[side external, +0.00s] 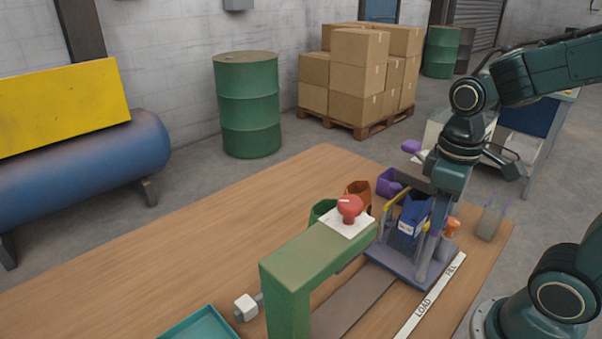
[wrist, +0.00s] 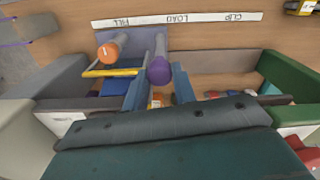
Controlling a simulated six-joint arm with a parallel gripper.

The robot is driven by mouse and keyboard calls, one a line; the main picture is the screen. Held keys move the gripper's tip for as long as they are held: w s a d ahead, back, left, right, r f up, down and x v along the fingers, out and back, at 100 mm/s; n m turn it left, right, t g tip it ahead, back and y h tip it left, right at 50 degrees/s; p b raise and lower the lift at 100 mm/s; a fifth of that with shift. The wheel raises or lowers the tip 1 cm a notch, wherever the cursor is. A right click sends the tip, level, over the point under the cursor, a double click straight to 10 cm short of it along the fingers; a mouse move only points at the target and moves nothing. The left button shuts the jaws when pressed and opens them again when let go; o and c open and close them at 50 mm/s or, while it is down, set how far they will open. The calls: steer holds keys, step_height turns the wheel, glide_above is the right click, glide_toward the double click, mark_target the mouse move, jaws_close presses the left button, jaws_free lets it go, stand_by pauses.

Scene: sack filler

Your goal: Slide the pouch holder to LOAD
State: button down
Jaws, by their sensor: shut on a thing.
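The pouch holder (side external: 404,268) is a grey-purple plate with upright posts and a yellow bar; a blue pouch (side external: 412,214) stands in it. In the wrist view the holder plate (wrist: 140,47) lies mostly beside the FILL mark, its right edge near the LOAD mark. It carries an orange-capped post (wrist: 108,52) and a purple-capped handle (wrist: 159,71). My gripper (side external: 436,218) reaches down at the holder. In the wrist view my gripper (wrist: 158,88) has one finger on each side of the purple-capped handle, shut on it. The pouch is mostly hidden there.
A white label strip (side external: 432,298) runs along the track (side external: 352,300). A green frame (side external: 300,262) with a red knob (side external: 349,207) stands left of the holder. Purple (side external: 387,184) and orange (side external: 359,193) bins stand behind. A teal tray (side external: 200,325) lies at front left.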

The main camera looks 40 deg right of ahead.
steer(key=a, duration=1.2)
steer(key=shift+a, duration=0.35)
stand_by(1.0)
steer(key=shift+w, duration=0.1)
steer(key=c, duration=1.1)
jaws_free()
steer(key=shift+r, duration=0.2)
step_height(320, 180, up, 14)
steer(key=shift+f, duration=0.25)
steer(key=shift+d, duration=0.15)
